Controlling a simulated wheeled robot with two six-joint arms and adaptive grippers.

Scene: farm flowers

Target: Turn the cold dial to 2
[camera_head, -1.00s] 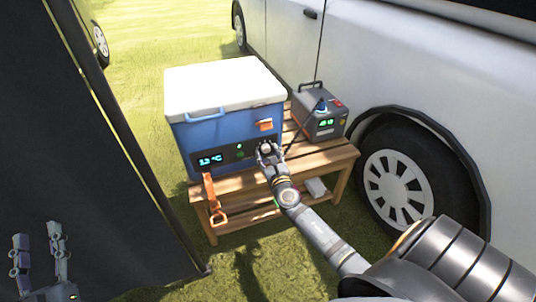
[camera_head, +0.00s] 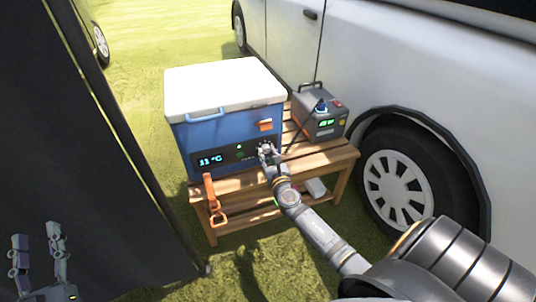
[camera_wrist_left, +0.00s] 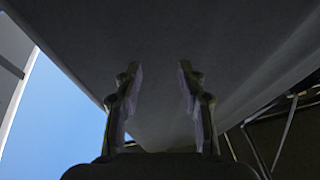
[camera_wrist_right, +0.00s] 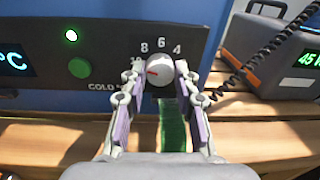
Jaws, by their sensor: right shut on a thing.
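The cold dial (camera_wrist_right: 160,66) is a round light grey knob on the dark control panel (camera_wrist_right: 113,50) of the blue cooler (camera_head: 225,133). Numbers 8, 6 and 4 show above it; a 10 at its left is partly covered. A red mark on the knob points left. My right gripper (camera_wrist_right: 160,74) is shut on the dial, one finger on each side; it also shows in the head view (camera_head: 266,151). My left gripper (camera_head: 37,236) is open and empty at the lower left, also seen in the left wrist view (camera_wrist_left: 160,80).
The cooler stands on a slatted wooden table (camera_head: 341,157). A grey power box (camera_head: 318,122) with a coiled cord stands to its right. An orange strap (camera_head: 212,197) hangs at the table's front left. A white vehicle (camera_head: 420,65) is behind. A dark cloth panel (camera_head: 85,170) is at left.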

